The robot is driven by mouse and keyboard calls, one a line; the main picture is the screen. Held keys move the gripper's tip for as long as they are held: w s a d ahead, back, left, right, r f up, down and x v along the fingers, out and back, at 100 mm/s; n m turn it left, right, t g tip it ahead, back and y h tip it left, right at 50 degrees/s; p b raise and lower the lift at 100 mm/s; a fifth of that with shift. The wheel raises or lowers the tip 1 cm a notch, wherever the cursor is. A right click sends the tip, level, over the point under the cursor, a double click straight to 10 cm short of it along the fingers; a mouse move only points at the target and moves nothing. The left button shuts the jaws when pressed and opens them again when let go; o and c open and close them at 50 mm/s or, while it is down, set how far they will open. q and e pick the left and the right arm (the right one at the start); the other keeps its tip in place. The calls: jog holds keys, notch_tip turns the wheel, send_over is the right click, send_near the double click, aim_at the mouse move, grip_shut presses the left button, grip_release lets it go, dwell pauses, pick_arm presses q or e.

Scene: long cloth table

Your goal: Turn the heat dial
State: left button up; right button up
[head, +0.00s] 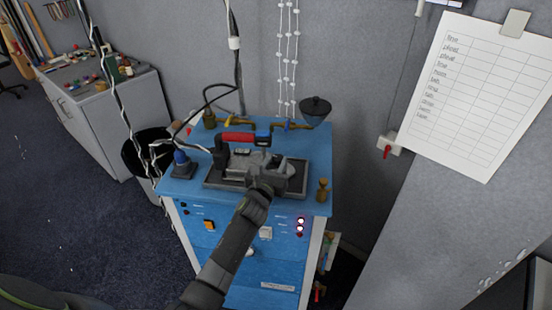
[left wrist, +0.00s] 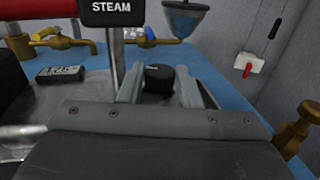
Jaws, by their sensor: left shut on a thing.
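The heat dial (left wrist: 160,77) is a small black round knob in the left wrist view, with a faint light mark on its top. My left gripper (left wrist: 158,84) has its two grey fingers on either side of the dial and is shut on it. In the head view my left gripper (head: 277,168) is over the right part of the press on the blue cabinet (head: 262,272). The dial is hidden there behind the gripper. My right gripper is in neither view.
A black STEAM block (left wrist: 112,10) and a small digital display (left wrist: 60,73) are left of the dial. A funnel (head: 315,108) stands behind on brass pipes. A brass fitting (head: 322,190) is at the right edge. A blue-topped bottle (head: 181,163) stands at the left.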

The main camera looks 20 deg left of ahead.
pick_arm(q)
jog(key=shift+p, duration=0.3)
dwell(0.5)
jog(key=o, duration=0.7)
jog(key=shift+w, duration=0.1)
jog(key=shift+a+f, duration=0.15)
